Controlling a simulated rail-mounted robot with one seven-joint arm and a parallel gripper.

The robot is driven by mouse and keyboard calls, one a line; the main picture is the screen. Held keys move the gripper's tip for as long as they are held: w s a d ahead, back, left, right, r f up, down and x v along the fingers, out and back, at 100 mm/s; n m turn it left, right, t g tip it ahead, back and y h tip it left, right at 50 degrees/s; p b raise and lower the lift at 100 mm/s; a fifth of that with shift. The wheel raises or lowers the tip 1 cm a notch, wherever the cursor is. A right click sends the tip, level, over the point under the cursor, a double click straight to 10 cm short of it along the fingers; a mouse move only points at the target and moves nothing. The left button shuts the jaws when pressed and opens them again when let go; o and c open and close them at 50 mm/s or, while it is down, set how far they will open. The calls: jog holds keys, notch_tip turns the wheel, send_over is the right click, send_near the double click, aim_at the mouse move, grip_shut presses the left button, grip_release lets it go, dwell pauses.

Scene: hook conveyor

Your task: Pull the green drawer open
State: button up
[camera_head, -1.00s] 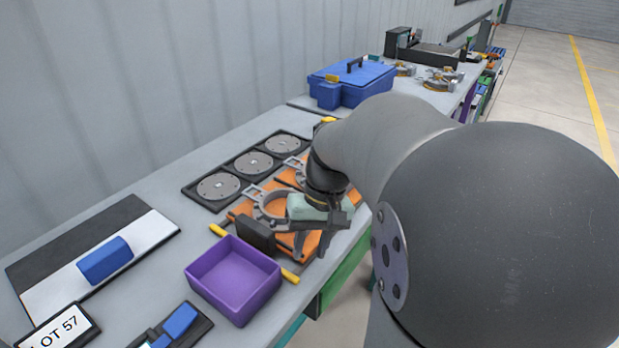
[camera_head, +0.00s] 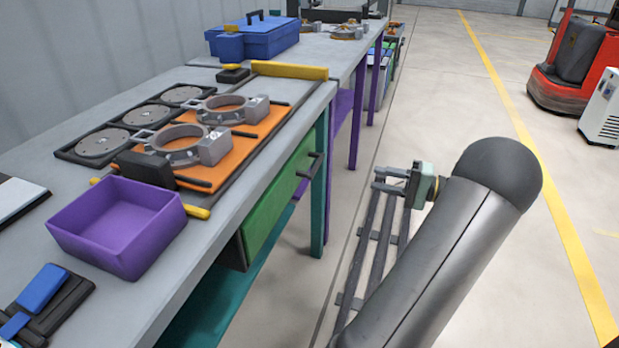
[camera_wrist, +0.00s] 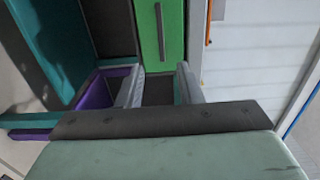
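The green drawer (camera_head: 277,200) is under the edge of the grey workbench, its front facing the aisle. Its dark bar handle (camera_head: 312,166) sticks out from the front. In the wrist view the green drawer front (camera_wrist: 172,28) is at top middle, with the dark handle (camera_wrist: 160,32) running up and down the picture. My gripper (camera_head: 381,180) is off the bench, to the right of the handle with a clear gap between them. In the wrist view my gripper (camera_wrist: 159,88) has its two fingers apart, with nothing between them, just below the handle.
The workbench top (camera_head: 225,205) holds a purple bin (camera_head: 118,226), an orange fixture board (camera_head: 262,122) with metal rings, and a blue toolbox (camera_head: 253,38). A teal leg (camera_head: 320,190) stands beside the drawer. The aisle floor is free; a red vehicle (camera_head: 570,65) stands far right.

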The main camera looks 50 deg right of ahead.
aim_at(319, 166)
jog(key=b+x, duration=0.3)
jog(key=x, duration=1.4)
jog(key=shift+w, duration=0.1)
grip_shut()
